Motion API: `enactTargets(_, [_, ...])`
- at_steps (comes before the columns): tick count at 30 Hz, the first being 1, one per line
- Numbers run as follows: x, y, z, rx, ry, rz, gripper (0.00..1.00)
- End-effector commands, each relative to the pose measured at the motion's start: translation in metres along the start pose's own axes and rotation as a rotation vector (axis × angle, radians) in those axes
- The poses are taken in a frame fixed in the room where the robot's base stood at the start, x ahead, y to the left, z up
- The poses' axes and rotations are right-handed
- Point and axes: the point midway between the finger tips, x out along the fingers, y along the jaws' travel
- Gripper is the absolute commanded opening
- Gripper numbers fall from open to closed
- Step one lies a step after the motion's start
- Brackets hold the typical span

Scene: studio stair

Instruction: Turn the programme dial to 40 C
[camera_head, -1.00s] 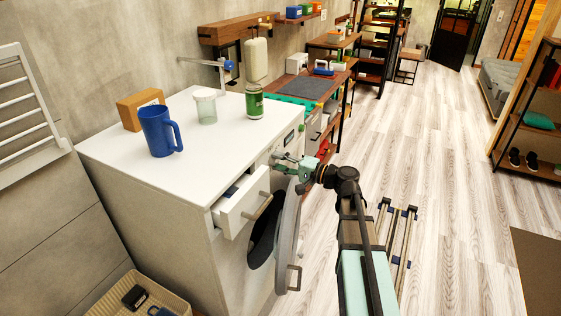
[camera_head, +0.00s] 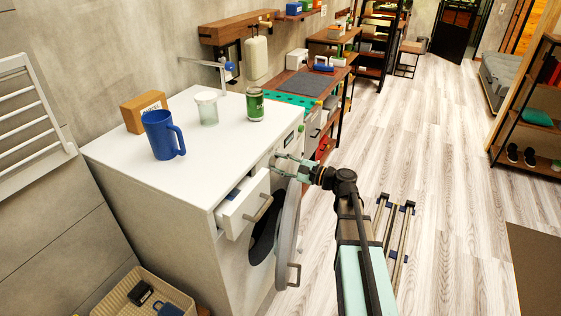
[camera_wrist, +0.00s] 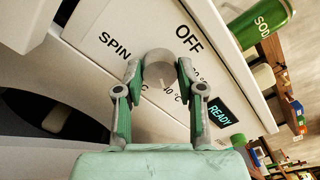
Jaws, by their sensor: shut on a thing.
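The programme dial (camera_wrist: 160,66) is a round grey knob on the white front panel of the washing machine (camera_head: 150,215). In the wrist view OFF stands above it to the right, SPIN to the left, and small "°C" labels below it, partly hidden by my fingers. My gripper (camera_wrist: 159,72) has one fingertip on each side of the dial and is shut on it. The dial's pointer setting cannot be read clearly. In the head view my gripper (camera_head: 279,164) reaches the panel's upper front, and its fingers hide the dial.
A small display (camera_wrist: 220,113) reads READY. The detergent drawer (camera_head: 242,208) is pulled out and the round door (camera_head: 289,228) hangs open below my gripper. A blue mug (camera_head: 160,136), a lidded jar (camera_head: 207,108) and a green can (camera_head: 255,104) stand on top.

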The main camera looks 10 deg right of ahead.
Motion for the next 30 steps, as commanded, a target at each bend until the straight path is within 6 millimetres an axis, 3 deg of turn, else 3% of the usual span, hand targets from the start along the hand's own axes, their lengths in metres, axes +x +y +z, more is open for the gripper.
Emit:
enactTargets(18, [0.0005,-0.0007,0.0000,0.044,-0.001,-0.002,0.04])
enactTargets(19, [0.0005,-0.0007,0.0000,0.044,-0.001,-0.002,0.49])
enactTargets(20, [0.0005,-0.0007,0.0001,0.044,-0.001,-0.002,0.60])
enactTargets(21, [0.0004,-0.0006,0.0001,0.044,-0.001,-0.002,0.64])
enactTargets(30, [-0.0006,-0.0003,0.0000,0.043,0.000,-0.001,0.64])
